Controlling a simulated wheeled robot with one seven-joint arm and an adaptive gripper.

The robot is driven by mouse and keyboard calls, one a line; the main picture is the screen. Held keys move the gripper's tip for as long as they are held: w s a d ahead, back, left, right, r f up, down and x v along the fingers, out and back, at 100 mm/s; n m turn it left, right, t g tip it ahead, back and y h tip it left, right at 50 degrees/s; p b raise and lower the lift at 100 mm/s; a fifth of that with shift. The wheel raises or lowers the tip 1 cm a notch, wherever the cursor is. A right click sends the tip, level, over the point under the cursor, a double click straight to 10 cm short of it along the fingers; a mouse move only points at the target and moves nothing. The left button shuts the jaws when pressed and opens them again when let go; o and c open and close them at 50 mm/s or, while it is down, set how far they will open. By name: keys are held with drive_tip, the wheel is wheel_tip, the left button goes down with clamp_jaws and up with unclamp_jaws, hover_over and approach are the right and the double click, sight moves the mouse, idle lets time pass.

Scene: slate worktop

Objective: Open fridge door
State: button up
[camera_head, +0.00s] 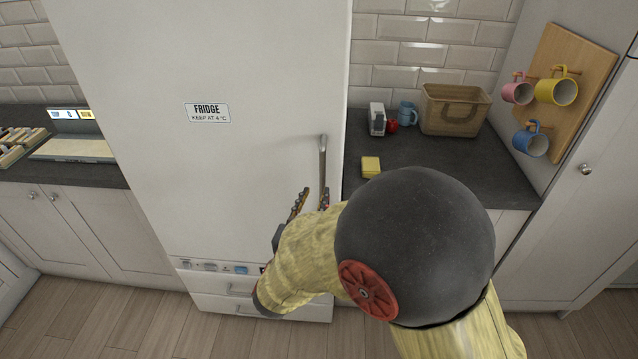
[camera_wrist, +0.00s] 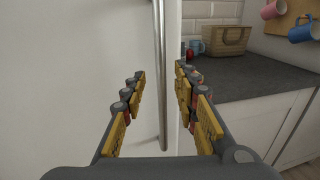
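The fridge (camera_head: 230,60) is a tall white unit with a closed door, labelled "FRIDGE KEEP AT 4 °C" (camera_head: 207,113). Its vertical metal handle (camera_head: 322,160) is at the door's right edge. In the wrist view the handle (camera_wrist: 160,70) runs down between my two fingers. My gripper (camera_wrist: 160,85) is open, with yellow-padded fingers on either side of the handle and a visible gap to each. In the head view my gripper (camera_head: 311,198) is at the handle's lower part, and my arm hides some of it.
Drawers (camera_head: 230,287) sit below the fridge door. To the right, a dark worktop (camera_head: 430,160) holds a basket (camera_head: 453,108), a blue mug (camera_head: 408,113) and a yellow block (camera_head: 371,167). Mugs hang on a wooden board (camera_head: 585,60). Wooden floor (camera_head: 110,320) lies in front.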

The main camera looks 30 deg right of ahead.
sight(322, 182)
drive_tip(key=b+x, duration=0.2)
drive_tip(key=x, duration=0.4)
drive_tip(key=shift+w+d+f, duration=0.15)
drive_tip(key=shift+d, duration=0.15)
drive_tip(key=shift+w+d, duration=0.35)
drive_tip(key=shift+w, duration=0.05)
drive_tip(key=c, duration=0.4)
drive_tip(key=c, duration=0.3)
clamp_jaws()
